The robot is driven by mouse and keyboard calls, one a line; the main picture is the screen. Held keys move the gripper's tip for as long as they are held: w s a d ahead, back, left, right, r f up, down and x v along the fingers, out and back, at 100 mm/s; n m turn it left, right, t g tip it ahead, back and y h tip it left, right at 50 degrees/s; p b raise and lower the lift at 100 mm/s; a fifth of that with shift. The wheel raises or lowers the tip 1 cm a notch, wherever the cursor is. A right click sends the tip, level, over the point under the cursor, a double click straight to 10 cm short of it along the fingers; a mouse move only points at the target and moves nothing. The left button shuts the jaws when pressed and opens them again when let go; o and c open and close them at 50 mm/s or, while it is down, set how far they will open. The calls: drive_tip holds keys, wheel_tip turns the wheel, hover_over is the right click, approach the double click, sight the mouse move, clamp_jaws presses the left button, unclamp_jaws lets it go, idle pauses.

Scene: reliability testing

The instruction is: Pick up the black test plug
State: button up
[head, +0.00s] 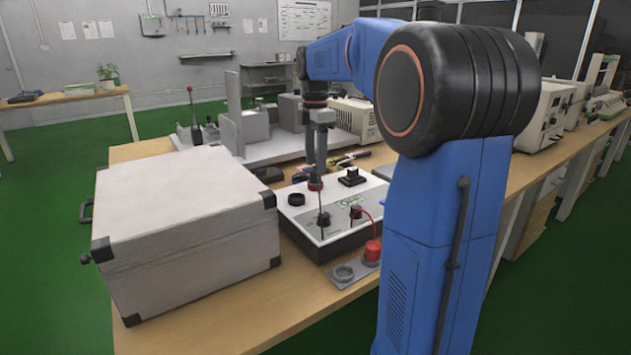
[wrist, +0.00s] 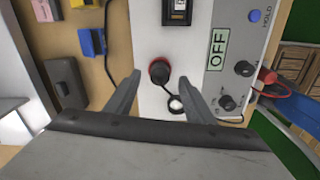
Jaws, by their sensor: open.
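The black test plug (wrist: 159,70) shows in the wrist view as a round dark top with a red rim. It stands on the white tester panel (wrist: 150,107), and a thin black lead runs from it toward the front of the tester. My gripper (wrist: 160,78) is open, with one fingertip on each side of the plug and gaps visible between. In the head view, my gripper (head: 317,170) points down over the tester panel (head: 290,216). The plug's red part (head: 316,185) shows just below it. How far the fingertips are above the panel is hard to tell.
A large grey case (head: 180,215) stands left of the tester. A black ring (head: 297,199) and a black block (head: 352,177) sit on the panel beside the plug. A red plug (head: 373,251) on a red lead stands at the front. Hand tools lie behind.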

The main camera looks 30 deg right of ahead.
drive_tip(key=shift+f, duration=1.15)
drive_tip(key=c, duration=1.2)
